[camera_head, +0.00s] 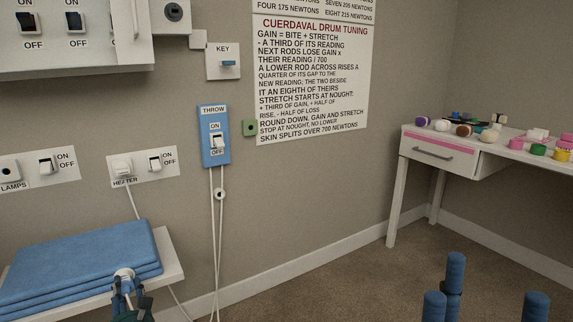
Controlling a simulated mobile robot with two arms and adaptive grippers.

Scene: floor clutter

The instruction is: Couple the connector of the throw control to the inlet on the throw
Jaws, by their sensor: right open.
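The throw (85,262) is a folded blue blanket on a white shelf at lower left. The throw control (214,136) is a blue wall box marked THROW, with a white rocker switch between ON and OFF. Its white cords (214,250) hang out of the bottom of the view. My left gripper (130,295) is at the throw's front edge, its fingers around a small white piece (124,274) that looks like the connector. Whether this touches the throw is unclear, and I cannot make out the inlet.
A heater plug (122,168) with a cord (133,203) passing behind the throw is on the wall. A white desk (440,145) with several small coloured items stands at right. A tuning poster (312,80) and a key switch (223,62) are on the wall.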

